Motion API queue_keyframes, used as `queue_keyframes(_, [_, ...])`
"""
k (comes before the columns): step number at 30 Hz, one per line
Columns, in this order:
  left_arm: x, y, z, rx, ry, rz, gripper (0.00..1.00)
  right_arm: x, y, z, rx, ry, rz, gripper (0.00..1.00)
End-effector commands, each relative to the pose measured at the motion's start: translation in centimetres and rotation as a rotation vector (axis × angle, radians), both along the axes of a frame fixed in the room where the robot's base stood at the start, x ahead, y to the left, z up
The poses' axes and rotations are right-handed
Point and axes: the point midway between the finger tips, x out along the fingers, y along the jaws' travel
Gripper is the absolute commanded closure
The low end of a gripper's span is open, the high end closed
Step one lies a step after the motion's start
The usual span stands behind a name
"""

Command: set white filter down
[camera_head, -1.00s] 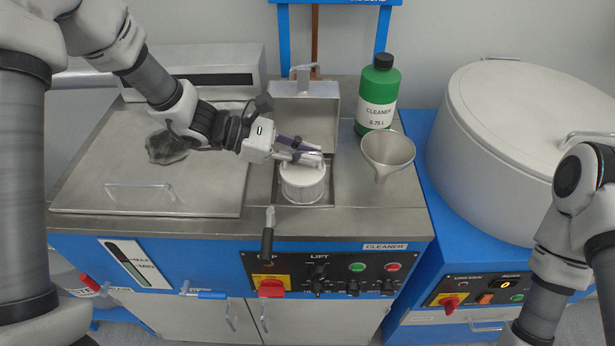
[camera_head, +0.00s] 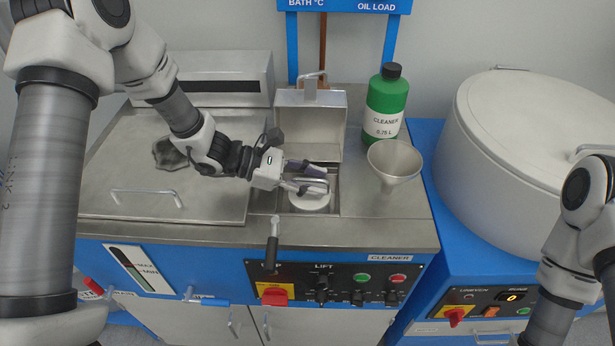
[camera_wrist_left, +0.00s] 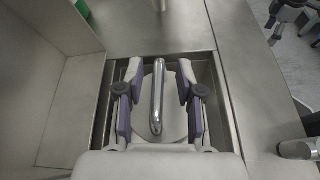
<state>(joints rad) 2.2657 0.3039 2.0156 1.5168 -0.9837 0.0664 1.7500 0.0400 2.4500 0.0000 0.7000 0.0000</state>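The white filter (camera_head: 309,203) sits low in the square well of the steel worktop, with mostly its round top showing in the head view. Its shiny bar handle (camera_wrist_left: 158,95) stands up across the top in the left wrist view. My left gripper (camera_head: 308,180) is just above the filter. Its two fingers are apart on either side of the handle, with a visible gap on each side, so it is open. How far the filter's bottom is from the well floor is hidden. My right arm shows at the right edge, but its gripper is out of view.
The well's lid (camera_head: 310,122) stands open behind it. A green cleaner bottle (camera_head: 386,104) and a metal funnel (camera_head: 396,160) stand to the right. A grey cloth (camera_head: 169,154) lies on the closed steel cover (camera_head: 200,195) at left. A large white drum (camera_head: 530,150) is farther right.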

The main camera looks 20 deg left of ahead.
Motion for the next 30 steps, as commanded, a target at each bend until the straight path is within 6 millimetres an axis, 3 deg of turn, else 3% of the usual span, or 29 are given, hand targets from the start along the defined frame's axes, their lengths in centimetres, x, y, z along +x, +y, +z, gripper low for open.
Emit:
queue_keyframes(5, [-0.5, 1.8, 0.9, -0.004, -0.002, 0.004, 0.63, 0.0, 0.0, 0.0, 0.000, 0.000, 0.000, 0.17])
queue_keyframes(12, [-2.2, 6.9, 3.5, -0.007, -0.005, 0.005, 0.63, 0.0, 0.0, 0.6, 0.000, 0.000, 0.000, 0.17])
queue_keyframes(18, [-3.3, 9.9, 4.7, -0.003, -0.002, 0.002, 0.63, 0.0, 0.0, 1.4, 0.000, 0.000, 0.000, 0.17])
queue_keyframes(30, [-3.6, 10.5, 4.6, 0.000, 0.000, 0.000, 0.63, 0.0, 0.0, 1.4, 0.000, 0.000, 0.000, 0.17])
